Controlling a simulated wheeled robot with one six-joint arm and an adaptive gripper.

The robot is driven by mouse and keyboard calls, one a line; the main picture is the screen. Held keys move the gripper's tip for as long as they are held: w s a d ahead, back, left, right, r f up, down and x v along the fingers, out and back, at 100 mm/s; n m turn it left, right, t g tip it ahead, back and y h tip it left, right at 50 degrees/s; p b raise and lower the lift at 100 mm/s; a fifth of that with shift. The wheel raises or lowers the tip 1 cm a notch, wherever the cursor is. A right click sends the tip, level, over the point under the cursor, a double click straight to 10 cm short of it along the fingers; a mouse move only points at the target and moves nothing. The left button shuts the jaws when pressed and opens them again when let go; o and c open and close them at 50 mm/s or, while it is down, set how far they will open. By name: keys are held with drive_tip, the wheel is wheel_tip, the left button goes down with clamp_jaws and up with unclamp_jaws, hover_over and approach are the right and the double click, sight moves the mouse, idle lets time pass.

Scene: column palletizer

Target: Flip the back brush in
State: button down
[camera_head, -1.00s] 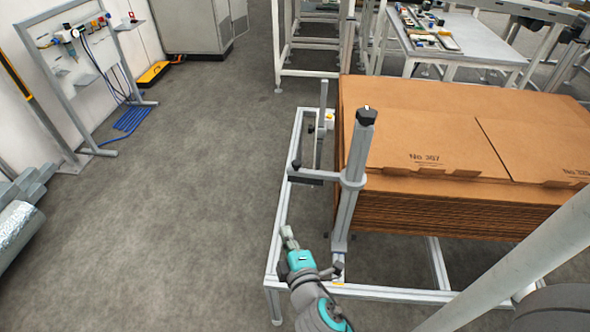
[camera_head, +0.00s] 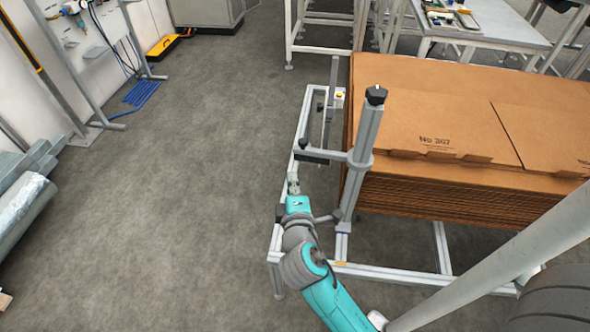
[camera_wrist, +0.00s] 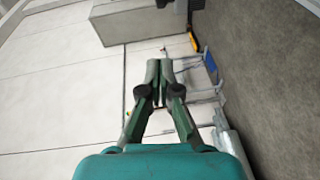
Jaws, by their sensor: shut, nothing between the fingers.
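A grey post with a black knob (camera_head: 366,140) stands at the left front corner of the cardboard stack. A grey side arm with a dark strip (camera_head: 312,156) sticks out to the left from it; I cannot tell for certain whether this is the back brush. A thinner upright bar (camera_head: 331,105) stands behind it. My gripper (camera_head: 293,177) is shut and empty, left of the post and just in front of the dark strip, with a small gap seen between them. In the wrist view the closed fingers (camera_wrist: 159,82) point at the far wall, and no brush shows there.
The cardboard stack (camera_head: 450,200) rests on a light metal frame (camera_head: 390,276) to the right of my arm. A workbench (camera_head: 490,25) stands behind. The grey floor at left is clear up to the wall rack (camera_head: 75,60) and metal bundles (camera_head: 22,195).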

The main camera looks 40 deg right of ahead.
sight(298, 150)
drive_tip(key=shift+s+d+x, duration=0.3)
drive_tip(key=shift+d+x, duration=0.05)
drive_tip(key=shift+x, duration=1.55)
drive_tip(key=shift+s+d+x, duration=0.25)
drive_tip(key=shift+d+x, duration=0.15)
drive_tip(key=shift+x, duration=1.55)
drive_tip(key=shift+s+d+x, duration=0.3)
drive_tip(key=shift+d+x, duration=0.05)
drive_tip(key=shift+x, duration=1.55)
drive_tip(key=shift+w, duration=0.1)
